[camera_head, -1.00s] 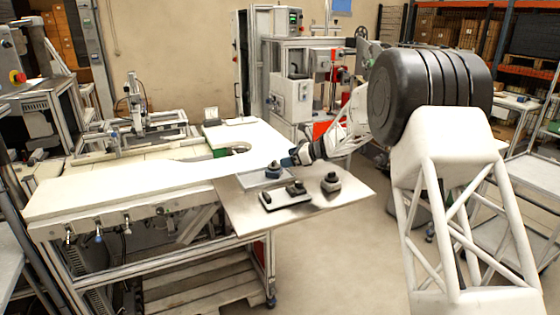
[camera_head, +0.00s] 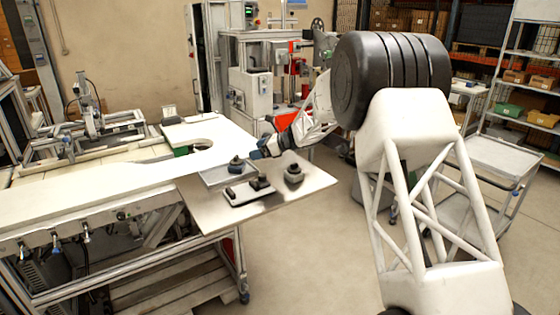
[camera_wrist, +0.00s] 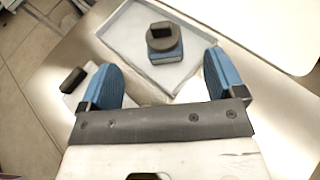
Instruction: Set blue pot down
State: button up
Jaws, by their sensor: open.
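The blue pot (camera_head: 237,165), with a blue base and a dark knob on top, stands upright in a shallow pale tray (camera_head: 207,180) on the metal table plate. In the wrist view the blue pot (camera_wrist: 167,55) sits inside the tray's rim (camera_wrist: 112,18), ahead of the fingers. My gripper (camera_wrist: 162,62) is open, its two blue fingers spread wide with nothing held between them. In the head view my gripper (camera_head: 263,149) is just right of the pot and a small gap shows between them.
A white plate (camera_head: 240,194) with dark parts on it lies in front of the tray. A grey pot with a dark knob (camera_head: 293,174) stands to the right. The metal plate (camera_head: 225,218) is bare near its front edge. A white worktop (camera_head: 90,195) adjoins on the left.

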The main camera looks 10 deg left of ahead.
jog(key=s+d+r+m+t+h, duration=0.25)
jog(key=d+r+m+t, duration=0.75)
jog(key=d+r+m, duration=0.55)
jog(key=s+d+r+m+t+h, duration=0.1)
jog(key=s+d+r+m+h, duration=0.25)
jog(key=s+d+m, duration=0.45)
jog(key=s+d+r+m+t+h, duration=0.2)
jog(key=s+d+m+h, duration=0.3)
jog(key=d, duration=0.5)
jog(key=s+d+f+m+g+h, duration=0.2)
jog(key=s+d+m, duration=0.45)
jog(key=s, duration=0.35)
jog(key=s+d+f+m+g+h, duration=0.2)
jog(key=s+d+m, duration=0.5)
jog(key=s, duration=0.4)
jog(key=s+f+m+g, duration=0.3)
jog(key=s+m, duration=0.3)
jog(key=s, duration=0.7)
jog(key=s+d+f+m+g+y, duration=0.1)
jog(key=s+f+m+g, duration=0.2)
jog(key=s, duration=1)
notch_tip(320, 180, down, 3)
jog(key=m, duration=0.3)
jog(key=shift+y, duration=0.3)
